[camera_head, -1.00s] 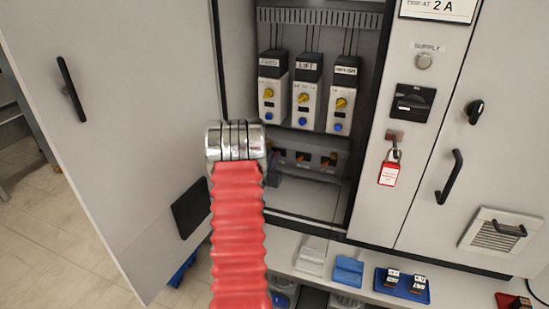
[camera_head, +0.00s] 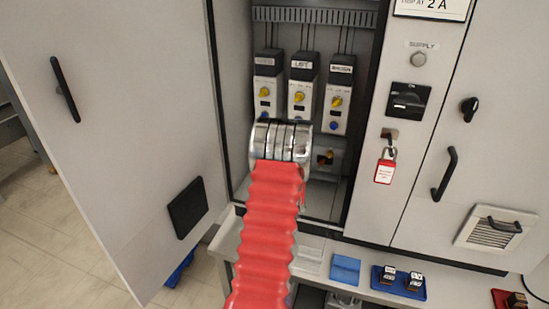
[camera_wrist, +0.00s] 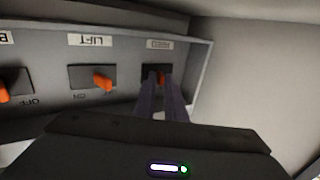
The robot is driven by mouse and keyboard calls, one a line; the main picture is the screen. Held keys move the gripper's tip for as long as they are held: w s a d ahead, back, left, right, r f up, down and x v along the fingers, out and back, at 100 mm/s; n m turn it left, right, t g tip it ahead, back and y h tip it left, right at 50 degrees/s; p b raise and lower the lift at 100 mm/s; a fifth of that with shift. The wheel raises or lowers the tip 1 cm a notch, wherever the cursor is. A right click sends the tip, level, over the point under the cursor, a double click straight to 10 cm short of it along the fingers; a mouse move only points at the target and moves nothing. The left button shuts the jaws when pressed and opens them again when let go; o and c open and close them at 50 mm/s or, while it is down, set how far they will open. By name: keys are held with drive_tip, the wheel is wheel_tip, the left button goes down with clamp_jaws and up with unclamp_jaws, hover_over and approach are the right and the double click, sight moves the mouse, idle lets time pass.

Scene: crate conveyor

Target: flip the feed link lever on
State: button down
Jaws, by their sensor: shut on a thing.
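The feed link lever (camera_wrist: 161,79) is a small orange toggle on a dark plate under a label reading FEED, upside down in the wrist view. My gripper (camera_wrist: 161,84) has its two dark fingers close together around this lever, shut on it. The fingers hide most of it, so I cannot tell which way it is tilted. In the head view my red arm sleeve and silver wrist cover the feed lever and the gripper.
The orange LIFT lever (camera_wrist: 102,84) sits beside it, with another orange lever (camera_wrist: 4,93) at the left edge. Above the switch row are yellow-knobbed modules (camera_head: 300,95). The open cabinet door (camera_head: 120,130) stands left; a padlock with red tag (camera_head: 385,172) hangs right.

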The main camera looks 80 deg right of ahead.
drive_tip(key=shift+s+n+t+y, duration=0.15)
drive_tip(key=shift+n+t+y, duration=0.55)
drive_tip(key=shift+n+t, duration=0.45)
drive_tip(key=shift+d+t+y, duration=0.1)
drive_tip(key=shift+t+y, duration=0.2)
drive_tip(key=shift+t, duration=0.25)
drive_tip(key=c, duration=1.8)
unclamp_jaws()
drive_tip(key=shift+s, duration=0.2)
drive_tip(key=shift+s, duration=0.15)
